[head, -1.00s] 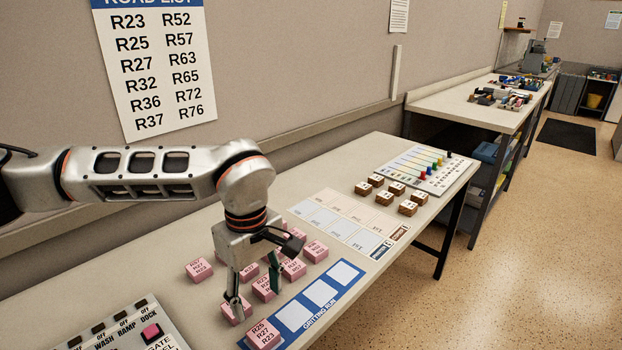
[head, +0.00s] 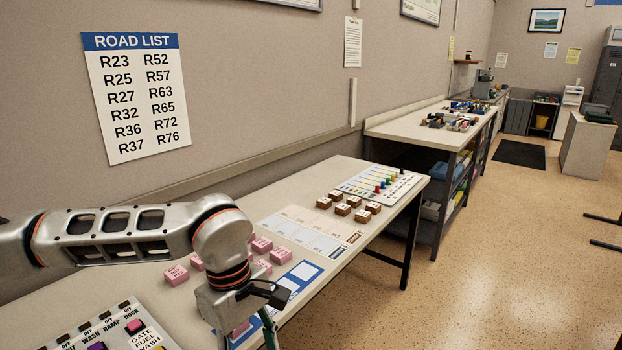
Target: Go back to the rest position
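My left arm comes in from the left, and its gripper (head: 246,340) points down at the bottom edge of the head view. Its two fingers stand apart; their tips are cut off by the frame. A pink block (head: 240,328) shows between or behind the fingers, and I cannot tell whether it touches them. Other pink blocks lie on the table (head: 342,172) behind the gripper, one (head: 177,275) to its left. The blue gritting card (head: 311,279) is partly hidden by the gripper. My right gripper is not in view.
A switch panel (head: 108,327) lies at the front left. Brown blocks (head: 341,208), a pale card (head: 310,232) and a board with coloured pegs (head: 382,184) lie farther back. The road list (head: 138,100) hangs on the wall. The floor (head: 480,250) at right is clear.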

